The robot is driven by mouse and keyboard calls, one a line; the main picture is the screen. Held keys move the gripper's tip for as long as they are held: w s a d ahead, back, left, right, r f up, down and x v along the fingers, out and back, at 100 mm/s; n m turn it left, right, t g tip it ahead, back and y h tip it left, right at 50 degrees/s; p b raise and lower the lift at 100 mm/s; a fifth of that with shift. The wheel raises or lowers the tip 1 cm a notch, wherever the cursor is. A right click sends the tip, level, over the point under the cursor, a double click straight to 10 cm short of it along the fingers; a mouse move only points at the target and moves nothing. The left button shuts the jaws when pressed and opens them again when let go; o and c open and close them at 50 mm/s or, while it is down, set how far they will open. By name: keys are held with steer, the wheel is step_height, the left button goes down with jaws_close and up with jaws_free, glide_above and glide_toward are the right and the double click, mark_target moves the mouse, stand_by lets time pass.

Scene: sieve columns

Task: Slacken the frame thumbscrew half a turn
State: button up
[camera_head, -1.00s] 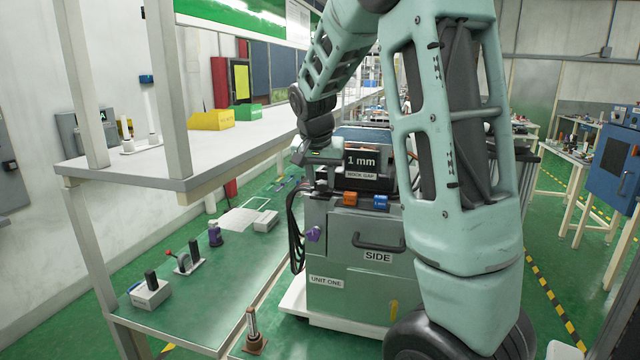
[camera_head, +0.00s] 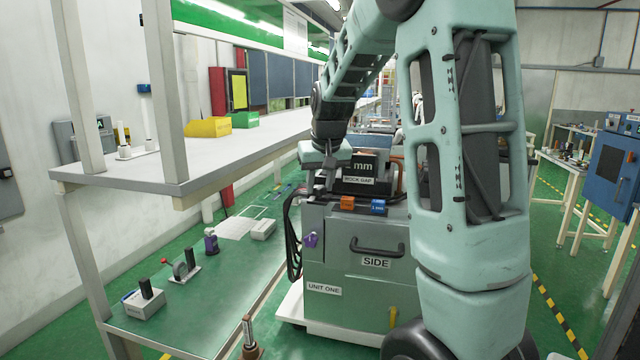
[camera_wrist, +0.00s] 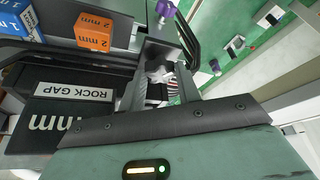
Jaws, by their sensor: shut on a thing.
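My gripper (camera_wrist: 158,78) is shut on a small pale part, which looks like the frame thumbscrew (camera_wrist: 160,73), in the wrist view. The fingers cover much of it, so its turn cannot be read. In the head view my gripper (camera_head: 328,172) is low at the left top edge of the grey-green cabinet labelled UNIT ONE (camera_head: 335,240), beside the black block labelled ROCK GAP (camera_head: 366,165). That block also shows in the wrist view (camera_wrist: 60,115). The thumbscrew cannot be made out in the head view.
Orange (camera_head: 347,203) and blue (camera_head: 378,207) gauge blocks sit on the cabinet top. A purple knob (camera_head: 311,240) is on its front, near black cables (camera_head: 294,240). A bench (camera_head: 215,290) with small tools stands left, below a white shelf (camera_head: 130,175).

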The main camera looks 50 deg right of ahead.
steer(key=o, duration=1)
steer(key=b+v, duration=0.2)
steer(key=v, duration=1.5)
steer(key=shift+r, duration=0.25)
